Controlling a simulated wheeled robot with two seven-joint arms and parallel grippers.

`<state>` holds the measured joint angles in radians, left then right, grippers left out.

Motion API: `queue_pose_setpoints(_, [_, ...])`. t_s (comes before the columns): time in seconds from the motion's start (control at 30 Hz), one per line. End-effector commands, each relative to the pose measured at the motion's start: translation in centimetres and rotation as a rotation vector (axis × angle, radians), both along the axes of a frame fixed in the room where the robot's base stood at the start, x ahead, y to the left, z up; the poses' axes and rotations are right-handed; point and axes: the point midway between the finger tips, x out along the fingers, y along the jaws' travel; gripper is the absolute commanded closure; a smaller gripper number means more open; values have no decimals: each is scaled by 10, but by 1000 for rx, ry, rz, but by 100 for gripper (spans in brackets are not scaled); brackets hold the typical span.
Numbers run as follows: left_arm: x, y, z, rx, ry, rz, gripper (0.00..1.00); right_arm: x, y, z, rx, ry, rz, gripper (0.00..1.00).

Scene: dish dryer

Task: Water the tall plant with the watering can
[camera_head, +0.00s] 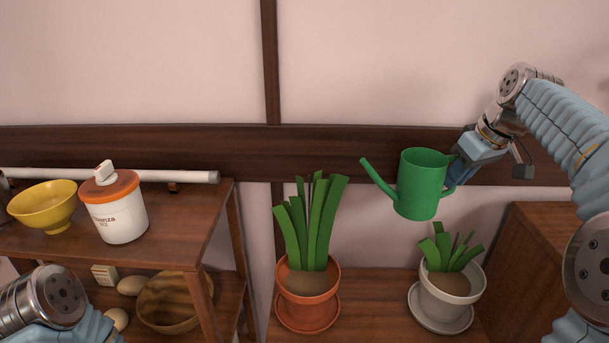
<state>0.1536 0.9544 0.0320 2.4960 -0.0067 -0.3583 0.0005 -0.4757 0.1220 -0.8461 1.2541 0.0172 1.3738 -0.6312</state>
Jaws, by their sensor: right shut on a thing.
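The green watering can (420,184) is in the air, right of the middle, with its spout pointing up and left. My right gripper (459,178) is shut on the can at its handle side; the fingertips are partly hidden behind the can. The tall plant (311,223) has long green leaves and stands in an orange pot (308,284) on an orange saucer, left of and lower than the can. The spout tip is to the right of the tall leaves and apart from them. My left arm shows at the bottom left, but its gripper is out of view.
A short plant (449,250) in a white pot (450,295) stands below the can on the wooden surface (376,300). A wooden cabinet (538,260) is at the right. A shelf (178,225) at the left holds a yellow bowl (45,206) and a lidded white jar (120,213).

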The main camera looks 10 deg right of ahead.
Motion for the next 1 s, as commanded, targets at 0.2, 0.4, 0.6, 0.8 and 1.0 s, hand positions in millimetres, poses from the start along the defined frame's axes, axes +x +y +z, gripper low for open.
queue_pose_setpoints(0.2, [0, 0, 2, 0, 1, 0, 57, 0, 0, 3, 3, -2, 15, 100])
queue_pose_setpoints(0.4, [0, 0, 2, 0, 0, 0, 57, 0, 5, 12, -36, -3, 35, 100])
queue_pose_setpoints(0.6, [0, 0, 0, 0, 0, 0, 57, 0, 11, 30, -125, -5, 43, 100])
queue_pose_setpoints(0.8, [0, 0, -6, 1, 0, 1, 57, 0, 21, 50, -225, -4, 45, 100])
queue_pose_setpoints(1.0, [0, 1, -10, 1, 0, 2, 57, -1, 31, 72, -325, -6, 47, 100])
